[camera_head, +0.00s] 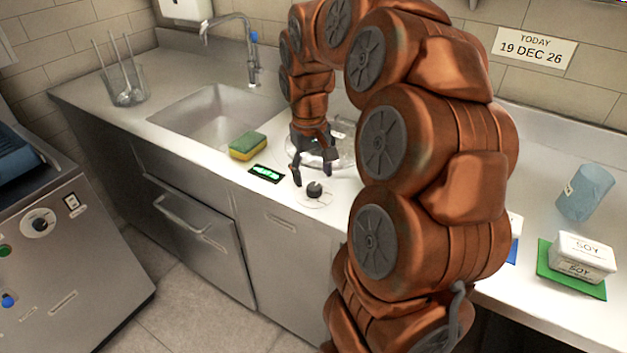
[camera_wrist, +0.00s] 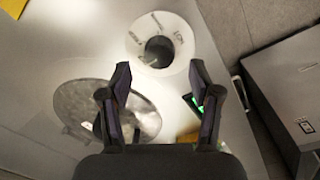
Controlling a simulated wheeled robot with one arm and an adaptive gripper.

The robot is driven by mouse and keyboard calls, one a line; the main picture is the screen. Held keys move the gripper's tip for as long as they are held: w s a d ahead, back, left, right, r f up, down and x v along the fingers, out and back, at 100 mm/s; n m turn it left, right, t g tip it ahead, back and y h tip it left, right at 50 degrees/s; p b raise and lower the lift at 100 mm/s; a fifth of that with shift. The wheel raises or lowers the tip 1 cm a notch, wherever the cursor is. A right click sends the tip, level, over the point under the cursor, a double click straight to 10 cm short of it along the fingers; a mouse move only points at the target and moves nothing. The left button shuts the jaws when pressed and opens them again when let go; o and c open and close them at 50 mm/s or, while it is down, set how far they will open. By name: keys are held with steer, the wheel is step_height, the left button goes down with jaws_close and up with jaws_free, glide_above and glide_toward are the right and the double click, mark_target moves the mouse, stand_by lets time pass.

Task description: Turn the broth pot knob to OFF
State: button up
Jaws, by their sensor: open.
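The knob (camera_head: 314,189) is a dark round cap on a pale round dial plate on the counter, near its front edge. In the wrist view the knob (camera_wrist: 159,51) sits in the middle of its white dial (camera_wrist: 177,28), whose small lettering I cannot read surely. My gripper (camera_head: 316,172) is above the counter beside the knob; its fingers (camera_wrist: 159,72) are spread and empty. In the wrist view the knob lies just beyond the fingertips, between their lines, with no contact seen. A round metal disc or lid (camera_wrist: 75,105) lies below the left finger.
A small green-lit display (camera_head: 266,174) and a yellow-green sponge (camera_head: 248,145) lie left of the knob. A sink (camera_head: 215,112) with a tap is behind.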

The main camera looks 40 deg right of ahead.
mark_target(311, 187)
step_height(311, 187, up, 9)
steer(key=shift+a+f, duration=0.2)
stand_by(0.4)
